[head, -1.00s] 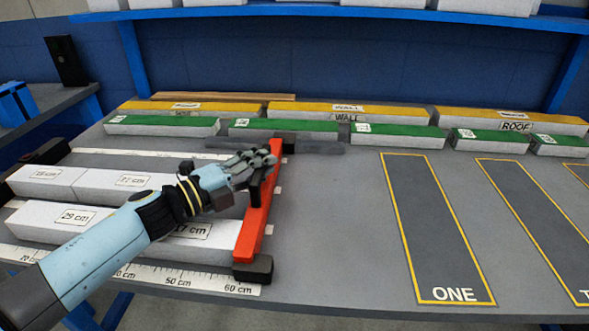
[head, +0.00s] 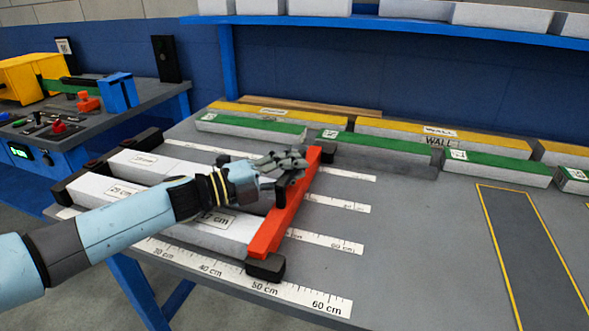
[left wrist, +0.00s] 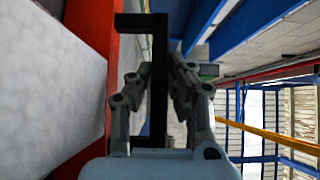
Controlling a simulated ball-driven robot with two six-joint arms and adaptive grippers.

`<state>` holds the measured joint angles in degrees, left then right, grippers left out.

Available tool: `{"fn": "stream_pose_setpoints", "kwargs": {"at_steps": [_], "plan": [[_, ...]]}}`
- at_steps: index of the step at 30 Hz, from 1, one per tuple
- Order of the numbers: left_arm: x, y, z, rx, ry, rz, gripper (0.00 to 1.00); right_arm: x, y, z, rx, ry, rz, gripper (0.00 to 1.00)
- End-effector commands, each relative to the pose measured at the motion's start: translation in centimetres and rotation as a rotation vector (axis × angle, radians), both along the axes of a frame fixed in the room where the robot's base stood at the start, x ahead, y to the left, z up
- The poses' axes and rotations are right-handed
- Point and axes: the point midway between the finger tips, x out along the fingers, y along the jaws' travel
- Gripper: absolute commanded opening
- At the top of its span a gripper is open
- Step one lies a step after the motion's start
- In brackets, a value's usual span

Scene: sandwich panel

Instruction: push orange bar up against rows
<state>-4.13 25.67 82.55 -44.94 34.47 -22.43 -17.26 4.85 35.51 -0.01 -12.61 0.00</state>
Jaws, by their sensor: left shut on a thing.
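The orange bar (head: 288,205) lies across the rulers on the bench, with a black foot (head: 265,267) at its near end. My left gripper (head: 290,168) is shut on the bar's black handle, seen between the fingers in the left wrist view (left wrist: 159,80). The rows of white labelled blocks lie left of the bar. The front row block marked 17 cm (head: 225,233) reaches the bar with no clear gap. A block in the back row (head: 140,160) is partly visible; my arm hides the middle of the rows and their contact with the bar. My right gripper is out of view.
White rulers (head: 318,302) extend right of the bar over bare bench. Green-topped blocks (head: 250,127) and yellow-topped blocks (head: 420,130) line the back. A yellow-outlined dark zone (head: 530,245) lies to the right. A blue shelf (head: 400,25) is above.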

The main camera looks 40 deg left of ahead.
Motion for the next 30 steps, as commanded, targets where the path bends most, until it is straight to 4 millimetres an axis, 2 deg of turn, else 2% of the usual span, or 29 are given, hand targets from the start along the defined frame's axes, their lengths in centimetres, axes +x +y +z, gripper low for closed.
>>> {"fn": "stream_pose_setpoints", "kwargs": {"at_steps": [1, 2, 7, 14, 18, 20, 30], "plan": [[-0.1, 0.3, -0.3, 0.003, 0.007, 0.006, 0.00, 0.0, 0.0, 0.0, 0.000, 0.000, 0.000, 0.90], [-0.1, 0.3, -0.3, 0.003, 0.008, 0.006, 0.16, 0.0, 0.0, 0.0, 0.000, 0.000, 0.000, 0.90], [0.0, 0.2, -0.2, 0.003, 0.005, 0.005, 0.38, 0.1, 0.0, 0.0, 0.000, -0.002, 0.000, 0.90], [0.0, 0.2, -0.1, 0.002, 0.003, 0.003, 0.38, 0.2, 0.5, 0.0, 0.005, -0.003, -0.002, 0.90], [-0.7, 0.5, -0.2, 0.002, 0.004, 0.003, 0.38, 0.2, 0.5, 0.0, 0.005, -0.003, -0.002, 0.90], [-1.5, 1.0, -0.2, 0.004, 0.006, 0.003, 0.38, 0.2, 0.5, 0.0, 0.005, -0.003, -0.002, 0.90], [-8.0, 4.5, -0.2, 0.006, 0.008, 0.002, 0.38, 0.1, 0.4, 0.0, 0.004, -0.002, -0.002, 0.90]]}}
